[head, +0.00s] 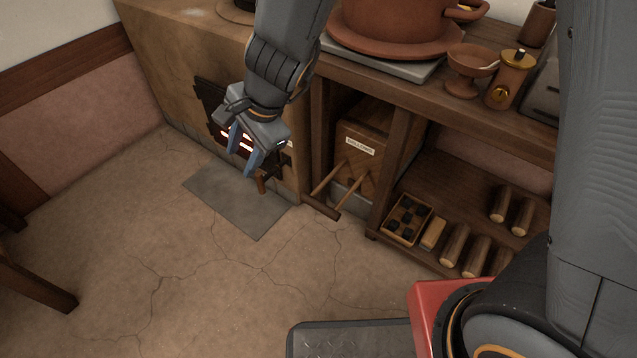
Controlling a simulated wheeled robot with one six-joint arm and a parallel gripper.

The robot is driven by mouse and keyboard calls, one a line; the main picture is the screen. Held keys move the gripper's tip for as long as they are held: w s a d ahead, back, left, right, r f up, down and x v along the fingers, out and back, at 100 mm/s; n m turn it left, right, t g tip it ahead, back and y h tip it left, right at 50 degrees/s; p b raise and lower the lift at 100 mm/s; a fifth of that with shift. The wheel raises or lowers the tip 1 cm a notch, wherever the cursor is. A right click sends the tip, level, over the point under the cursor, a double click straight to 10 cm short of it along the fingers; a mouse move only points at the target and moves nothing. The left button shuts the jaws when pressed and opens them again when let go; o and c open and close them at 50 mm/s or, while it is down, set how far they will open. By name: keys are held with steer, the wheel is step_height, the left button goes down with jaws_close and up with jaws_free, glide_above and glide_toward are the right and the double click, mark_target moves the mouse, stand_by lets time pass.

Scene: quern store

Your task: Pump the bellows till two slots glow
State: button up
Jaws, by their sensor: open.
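The bellows (362,147) is a wooden box with a paper label, set in a bay under the counter. Two rods run forward from it to a wooden crossbar handle (321,207) low over the floor. My gripper (242,155) is open, its blue fingers pointing down in front of the dark stove door (209,98), left of the bellows handle and apart from it. Glowing red-white slots (229,135) show behind the fingers. The gripper covers part of the door, so I cannot tell how many slots glow.
A wooden-handled latch (262,183) hangs by the stove door above a grey floor plate (235,205). Right of the bellows, a low shelf holds a box of dark lumps (408,219) and several logs (455,243). The cracked floor (200,280) in front is clear.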

steer(key=w+d+f+m+t+h+p, duration=0.1)
steer(key=w+d+f+m+h+p, duration=0.15)
steer(key=w+d+f+m, duration=0.45)
steer(key=m+g+h+p, duration=0.1)
steer(key=m+h+p, duration=0.3)
steer(key=m, duration=0.5)
glide_toward(319, 204)
steer(key=f, duration=0.1)
steer(key=shift+y, duration=0.25)
steer(key=shift+w+d+f+b, duration=0.25)
steer(key=shift+f+b, duration=0.5)
steer(key=shift+f, duration=0.55)
steer(key=shift+w+d+f+b, duration=0.2)
steer(key=shift+f+b, duration=0.55)
steer(key=shift+f, duration=0.55)
steer(key=shift+w+d+f+b, duration=0.25)
steer(key=shift+f+b, duration=0.5)
steer(key=shift+f, duration=0.5)
jaws_close()
